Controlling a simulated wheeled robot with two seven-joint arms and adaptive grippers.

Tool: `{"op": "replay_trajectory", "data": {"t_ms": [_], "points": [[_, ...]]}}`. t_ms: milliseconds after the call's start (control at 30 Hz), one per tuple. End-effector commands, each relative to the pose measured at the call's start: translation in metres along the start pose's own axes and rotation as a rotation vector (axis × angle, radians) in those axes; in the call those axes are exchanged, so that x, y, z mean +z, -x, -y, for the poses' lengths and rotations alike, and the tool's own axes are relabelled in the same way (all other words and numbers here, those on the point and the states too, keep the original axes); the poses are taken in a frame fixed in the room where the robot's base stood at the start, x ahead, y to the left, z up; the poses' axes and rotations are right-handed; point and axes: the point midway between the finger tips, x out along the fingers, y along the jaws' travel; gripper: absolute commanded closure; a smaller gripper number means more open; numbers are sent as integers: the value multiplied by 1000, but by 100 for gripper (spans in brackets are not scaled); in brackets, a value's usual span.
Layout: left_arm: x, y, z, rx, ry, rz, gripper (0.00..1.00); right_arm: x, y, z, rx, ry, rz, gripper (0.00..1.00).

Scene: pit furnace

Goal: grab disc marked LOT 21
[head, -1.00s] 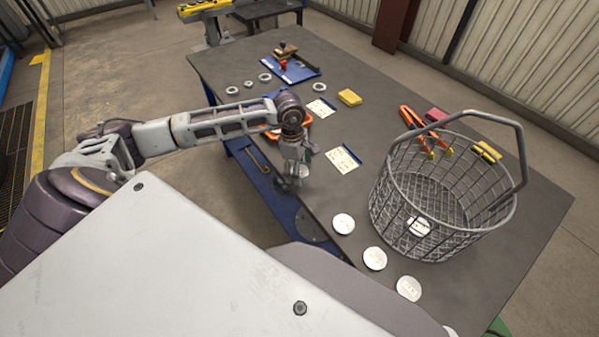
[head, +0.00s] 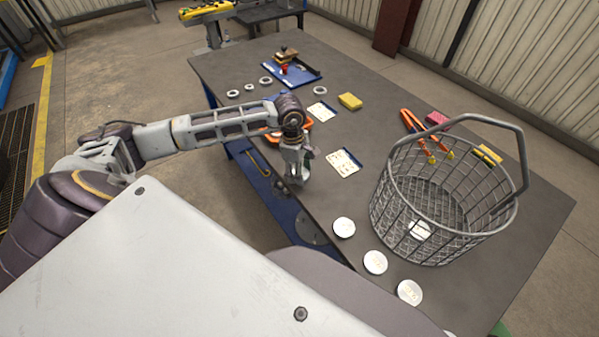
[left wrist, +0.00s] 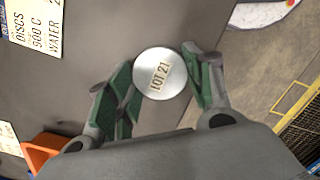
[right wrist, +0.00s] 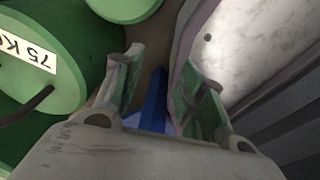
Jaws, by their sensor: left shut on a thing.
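The round silver disc marked LOT 21 (left wrist: 160,76) sits between the green-padded fingers of my left gripper (left wrist: 163,68) in the left wrist view, its lettering facing the camera. The left gripper is shut on it. In the head view my left gripper (head: 297,180) points down at the table's near left edge, and the disc is hidden there. My right gripper (right wrist: 158,78) is open and empty in the right wrist view, with green cylinders to its left.
A wire basket (head: 440,250) with a raised handle stands on the dark table (head: 330,100), a disc showing within its outline. Several silver discs (head: 375,261) line the near edge. Orange-handled tongs (head: 410,122), a yellow block (head: 350,101) and a printed card (head: 344,163) lie farther back.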

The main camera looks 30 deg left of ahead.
Motion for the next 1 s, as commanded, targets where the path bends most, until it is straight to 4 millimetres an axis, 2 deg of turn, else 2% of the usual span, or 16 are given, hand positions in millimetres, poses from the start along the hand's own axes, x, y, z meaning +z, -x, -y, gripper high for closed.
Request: {"op": "replay_trajectory", "data": {"t_ms": [267,700,1000], "points": [[3,26,-1,5,-1,0,84,-2,-3,2,-2,-1,-3,60],[10,86,-1,4,0,0,84,20,-6,-18,19,9,21,60],[12,98,0,2,0,0,84,14,-8,-14,14,6,14,60]]}}
